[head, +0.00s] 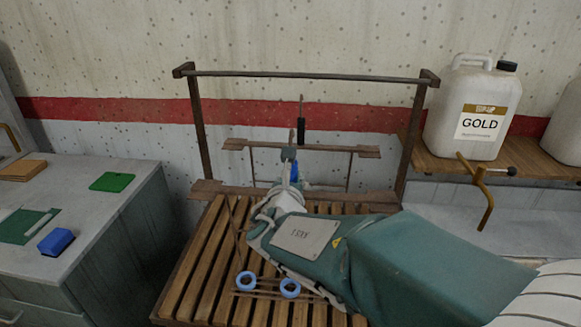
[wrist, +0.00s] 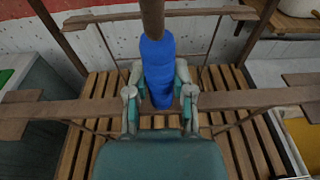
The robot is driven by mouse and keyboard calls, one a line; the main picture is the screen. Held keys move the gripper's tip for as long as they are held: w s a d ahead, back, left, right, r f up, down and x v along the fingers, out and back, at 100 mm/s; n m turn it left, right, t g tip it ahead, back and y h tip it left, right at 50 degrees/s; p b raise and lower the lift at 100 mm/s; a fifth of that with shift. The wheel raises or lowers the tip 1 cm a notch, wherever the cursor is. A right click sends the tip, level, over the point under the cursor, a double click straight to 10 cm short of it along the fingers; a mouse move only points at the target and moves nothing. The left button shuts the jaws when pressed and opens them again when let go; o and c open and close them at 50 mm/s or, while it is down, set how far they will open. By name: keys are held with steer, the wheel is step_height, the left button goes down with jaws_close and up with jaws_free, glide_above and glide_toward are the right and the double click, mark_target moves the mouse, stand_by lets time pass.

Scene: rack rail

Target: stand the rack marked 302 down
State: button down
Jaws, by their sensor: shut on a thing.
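My gripper (wrist: 160,95) is shut on an upright blue grip (wrist: 157,60) with a brown rod above it in the wrist view. In the head view the blue grip (head: 294,172) shows small above my gripper (head: 288,190). A brown rack with a wooden top bar (head: 270,146) and thin legs stands behind it. A lower brown bar (head: 225,190) runs across near my gripper, also seen in the wrist view (wrist: 250,101). I cannot read 302 on anything. My gripper and arm hide part of the slatted bench, and I cannot tell whether the rack touches it.
A tall brown frame with a top rail (head: 310,75) surrounds the rack. The slatted bench (head: 205,260) holds blue rings (head: 290,288) at its front. A grey cabinet (head: 100,180) with blue and green items stands left. A white GOLD jug (head: 470,105) sits on a right shelf.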

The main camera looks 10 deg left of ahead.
steer(key=shift+f, duration=0.55)
stand_by(0.4)
steer(key=shift+c, duration=2)
jaws_free()
steer(key=o, duration=0.4)
steer(key=shift+f, duration=0.15)
steer(key=s, duration=1.2)
steer(key=shift+d, duration=0.2)
steer(key=shift+d, duration=0.1)
stand_by(0.4)
